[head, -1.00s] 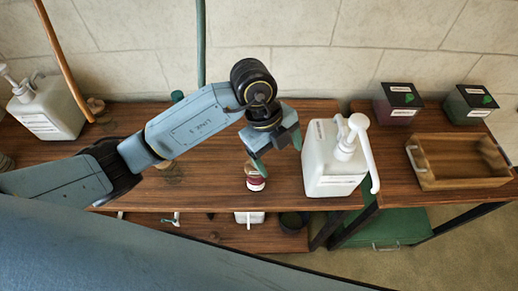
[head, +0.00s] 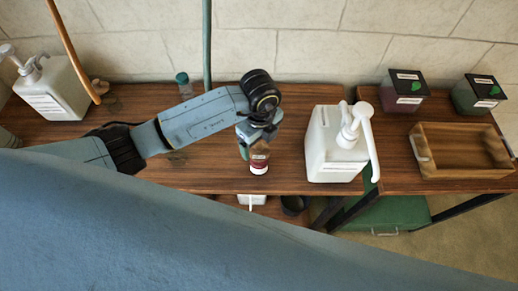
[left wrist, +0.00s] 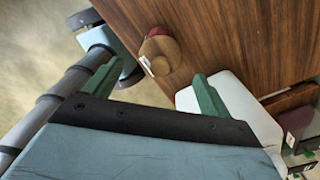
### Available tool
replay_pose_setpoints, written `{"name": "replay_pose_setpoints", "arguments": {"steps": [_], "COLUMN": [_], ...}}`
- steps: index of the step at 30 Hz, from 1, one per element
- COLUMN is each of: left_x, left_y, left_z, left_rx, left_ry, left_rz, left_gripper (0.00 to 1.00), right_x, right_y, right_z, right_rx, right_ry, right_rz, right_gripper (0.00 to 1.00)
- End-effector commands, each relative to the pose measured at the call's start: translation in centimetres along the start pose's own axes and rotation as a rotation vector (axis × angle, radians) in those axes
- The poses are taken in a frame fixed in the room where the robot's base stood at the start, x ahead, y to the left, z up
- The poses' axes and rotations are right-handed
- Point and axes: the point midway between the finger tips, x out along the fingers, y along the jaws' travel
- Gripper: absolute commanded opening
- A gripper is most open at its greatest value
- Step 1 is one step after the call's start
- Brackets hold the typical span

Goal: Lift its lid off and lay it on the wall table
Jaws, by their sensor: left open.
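A small jar (head: 259,165) with a maroon and white body stands upright near the front edge of the wooden wall table (head: 215,175). Its brownish round top shows in the left wrist view (left wrist: 160,52), and I see no lid lying apart from it. My left gripper (head: 255,140) is open, just above and behind the jar in the head view. In the left wrist view its two green fingers (left wrist: 154,75) are spread and empty, with the jar beyond the tips. I cannot tell whether a finger touches it. My right gripper is not in view.
A large white pump bottle (head: 335,150) stands close right of the jar. Another pump bottle (head: 52,88) is at the far left. A wooden tray (head: 462,150) and two dark lidded boxes (head: 403,95) are on the right table. The table behind the jar looks mostly clear.

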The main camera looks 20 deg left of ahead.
Motion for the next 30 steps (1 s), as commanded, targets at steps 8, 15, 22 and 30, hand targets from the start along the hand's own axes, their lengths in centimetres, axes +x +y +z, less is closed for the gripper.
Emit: {"name": "replay_pose_setpoints", "arguments": {"steps": [8, 15, 22, 30], "left_x": [3.2, 3.2, 3.2, 3.2], "left_y": [0.1, 0.1, 0.1, 0.0], "left_z": [0.2, 0.3, 0.3, 0.3], "left_rx": [0.001, 0.001, 0.001, 0.001], "left_ry": [0.002, 0.001, 0.001, 0.001], "left_rz": [0.001, 0.0, 0.0, 0.0], "left_gripper": [0.83, 0.8, 0.5, 0.35], "right_x": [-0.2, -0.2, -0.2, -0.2], "right_y": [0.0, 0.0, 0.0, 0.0], "right_z": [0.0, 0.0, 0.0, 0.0], "right_rx": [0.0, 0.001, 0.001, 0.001], "right_ry": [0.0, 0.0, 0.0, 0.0], "right_rz": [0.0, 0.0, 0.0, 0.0], "right_gripper": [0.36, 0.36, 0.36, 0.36]}}
